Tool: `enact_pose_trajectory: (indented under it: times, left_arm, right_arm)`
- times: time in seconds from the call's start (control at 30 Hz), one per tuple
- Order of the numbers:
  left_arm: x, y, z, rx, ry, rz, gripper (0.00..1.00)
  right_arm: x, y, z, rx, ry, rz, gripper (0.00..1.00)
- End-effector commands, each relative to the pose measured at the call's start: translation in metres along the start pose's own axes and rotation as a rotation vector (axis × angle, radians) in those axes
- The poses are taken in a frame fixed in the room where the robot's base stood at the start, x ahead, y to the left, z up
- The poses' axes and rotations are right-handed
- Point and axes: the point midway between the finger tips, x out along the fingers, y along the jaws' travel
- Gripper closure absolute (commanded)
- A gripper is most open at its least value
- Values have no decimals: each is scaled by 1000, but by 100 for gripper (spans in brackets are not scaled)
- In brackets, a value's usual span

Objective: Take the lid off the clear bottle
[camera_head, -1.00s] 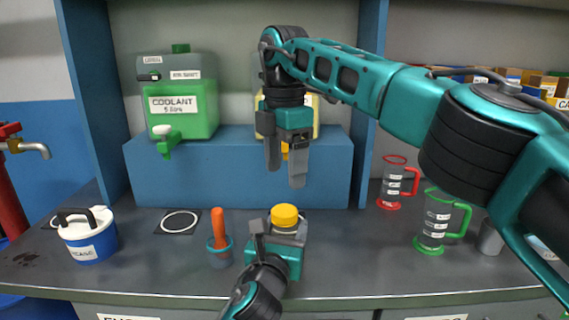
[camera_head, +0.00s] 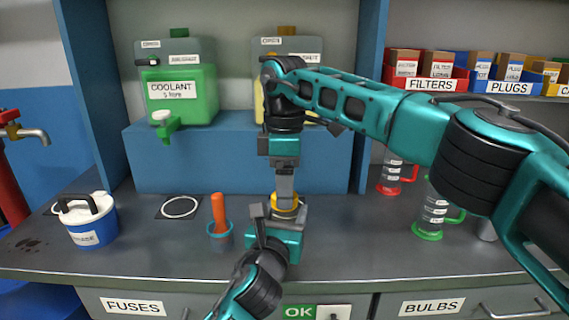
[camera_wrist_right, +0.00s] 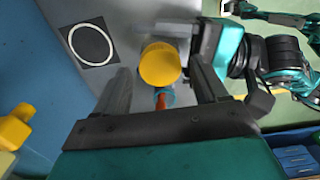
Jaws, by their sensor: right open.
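The yellow lid (camera_head: 285,205) is on top of the clear bottle, whose body is mostly hidden by my grippers. My left gripper (camera_head: 280,222) comes from the front, low on the counter, with its fingers around the bottle, seemingly closed on it. My right gripper (camera_head: 285,190) points straight down over the lid. In the right wrist view the round lid (camera_wrist_right: 160,64) lies between the open fingers of my right gripper (camera_wrist_right: 157,75), with a gap visible to the right finger. Contact with the lid cannot be told.
A blue cup (camera_head: 220,238) with an orange-handled tool stands just left of the bottle. A white-lidded blue tub (camera_head: 88,228) is farther left. A green coolant container (camera_head: 180,95) sits on the blue shelf behind. Red (camera_head: 390,188) and green (camera_head: 432,225) handled jugs stand to the right.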

Motion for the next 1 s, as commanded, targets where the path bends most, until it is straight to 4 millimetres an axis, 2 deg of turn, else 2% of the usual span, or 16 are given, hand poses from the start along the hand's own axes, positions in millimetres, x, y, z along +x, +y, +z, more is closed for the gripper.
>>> enact_pose_trajectory:
  times: [0.13,0.43,1.0]
  left_arm:
    - [0,0,-1,0,2,0,100]
    - [0,0,-1,0,2,0,100]
    - [0,0,-1,0,2,0,100]
  right_arm:
    - [10,0,0,0,-1,-1,28]
    - [12,0,0,-1,0,1,29]
    - [12,0,0,-1,0,1,83]
